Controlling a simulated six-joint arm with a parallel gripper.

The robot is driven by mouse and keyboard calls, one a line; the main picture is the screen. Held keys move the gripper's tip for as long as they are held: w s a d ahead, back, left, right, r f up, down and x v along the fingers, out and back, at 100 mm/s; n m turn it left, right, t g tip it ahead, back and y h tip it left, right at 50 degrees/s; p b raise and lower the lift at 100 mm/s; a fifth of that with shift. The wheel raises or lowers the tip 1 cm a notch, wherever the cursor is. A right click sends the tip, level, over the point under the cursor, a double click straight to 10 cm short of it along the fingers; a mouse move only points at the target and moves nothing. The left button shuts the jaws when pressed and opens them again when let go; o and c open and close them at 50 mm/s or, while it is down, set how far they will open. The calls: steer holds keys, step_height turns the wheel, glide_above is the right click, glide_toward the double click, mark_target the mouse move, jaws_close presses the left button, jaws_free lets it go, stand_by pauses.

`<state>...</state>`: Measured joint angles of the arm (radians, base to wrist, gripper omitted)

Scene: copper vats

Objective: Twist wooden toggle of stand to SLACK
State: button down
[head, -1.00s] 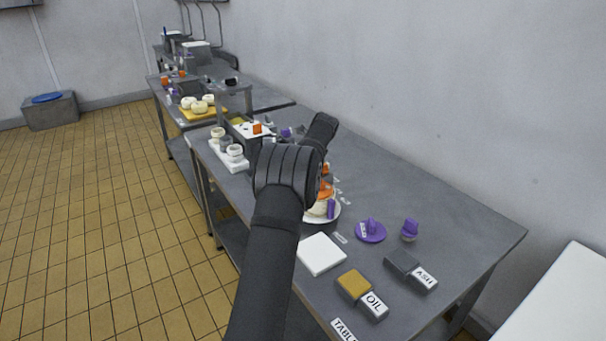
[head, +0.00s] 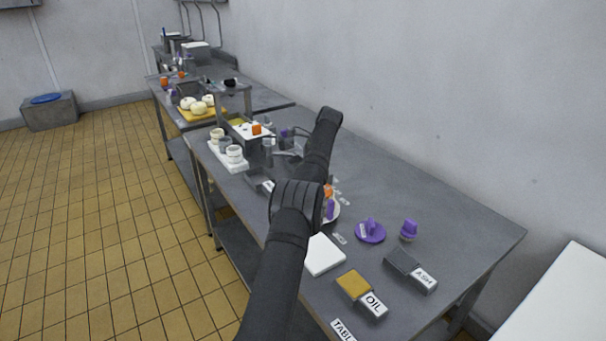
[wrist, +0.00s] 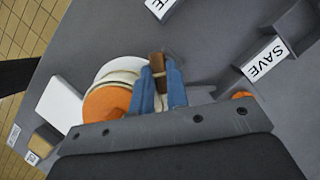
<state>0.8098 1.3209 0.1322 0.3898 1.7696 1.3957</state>
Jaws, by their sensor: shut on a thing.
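In the wrist view, my gripper (wrist: 160,84) has two blue fingers shut on a small brown wooden toggle (wrist: 157,62). The toggle's upper end stands out between the fingertips. A pale round piece (wrist: 115,76) and an orange piece (wrist: 106,103) sit just left of the fingers and are partly overlapped by them. In the head view, my arm hides the gripper and the toggle. Part of a white plate (head: 334,214) with an orange piece (head: 328,190) shows beside the arm. I cannot make out a SLACK mark or the toggle's setting.
A white slab (head: 323,255), an OIL block (head: 353,284), an ASH block (head: 403,262) and purple knobbed pieces (head: 370,232) lie on the grey table's near part. A white tray of cups (head: 228,155) stands farther off.

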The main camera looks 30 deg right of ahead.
steer(key=shift+n, duration=0.3)
stand_by(0.4)
steer(key=c, duration=1.4)
jaws_free()
